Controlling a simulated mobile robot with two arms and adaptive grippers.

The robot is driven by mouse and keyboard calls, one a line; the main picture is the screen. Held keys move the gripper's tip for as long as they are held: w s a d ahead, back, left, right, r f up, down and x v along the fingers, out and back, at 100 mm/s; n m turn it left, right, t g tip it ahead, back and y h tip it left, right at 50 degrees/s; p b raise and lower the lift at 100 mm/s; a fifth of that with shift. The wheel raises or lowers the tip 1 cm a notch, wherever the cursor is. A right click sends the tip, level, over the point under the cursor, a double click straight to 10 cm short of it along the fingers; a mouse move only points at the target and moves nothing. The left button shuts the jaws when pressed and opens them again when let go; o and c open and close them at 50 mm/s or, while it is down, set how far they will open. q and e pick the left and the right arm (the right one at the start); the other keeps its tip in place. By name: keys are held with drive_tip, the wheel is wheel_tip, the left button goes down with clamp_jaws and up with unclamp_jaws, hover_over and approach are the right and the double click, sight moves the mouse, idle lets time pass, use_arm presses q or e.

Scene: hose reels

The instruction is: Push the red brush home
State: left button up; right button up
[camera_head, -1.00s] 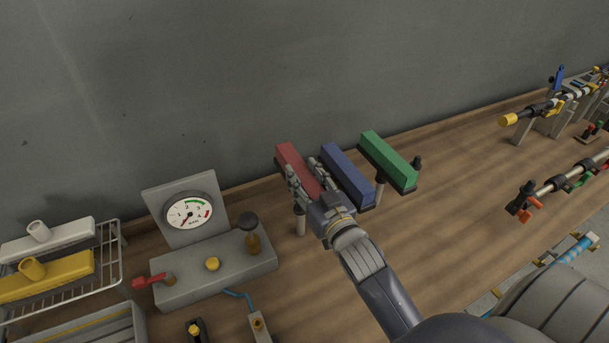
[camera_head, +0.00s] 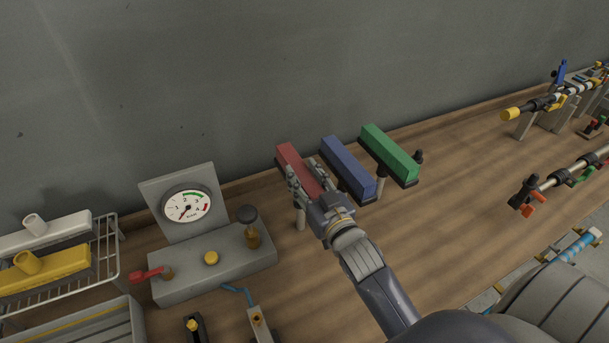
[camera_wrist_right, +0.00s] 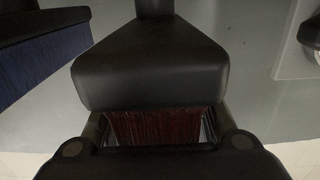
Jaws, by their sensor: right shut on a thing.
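The red brush (camera_head: 289,157) is the leftmost of three long brushes on posts at the back of the bench, near the wall. My right gripper (camera_head: 307,178) is shut on the red brush, with one finger along each side of it. In the right wrist view, dark red bristles (camera_wrist_right: 160,127) show between the fingers, below a black block. The fingers and hand hide the near part of the brush in the head view. I cannot tell how far it sits along its post. My left gripper is not in view.
A blue brush (camera_head: 347,166) and a green brush (camera_head: 388,152) stand close to the right. A gauge box (camera_head: 213,262) with a dial and knobs is to the left. A wire rack (camera_head: 108,250) holds white and yellow parts.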

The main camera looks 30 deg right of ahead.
drive_tip(key=shift+f+b, duration=0.55)
drive_tip(key=shift+f, duration=0.3)
drive_tip(key=o, duration=1.3)
drive_tip(key=shift+c, duration=0.2)
drive_tip(key=shift+o, duration=0.4)
drive_tip(key=shift+f, duration=0.1)
drive_tip(key=shift+s, duration=0.15)
drive_tip(key=s, duration=1.1)
drive_tip(key=shift+s+a, duration=0.35)
drive_tip(key=shift+s, duration=0.05)
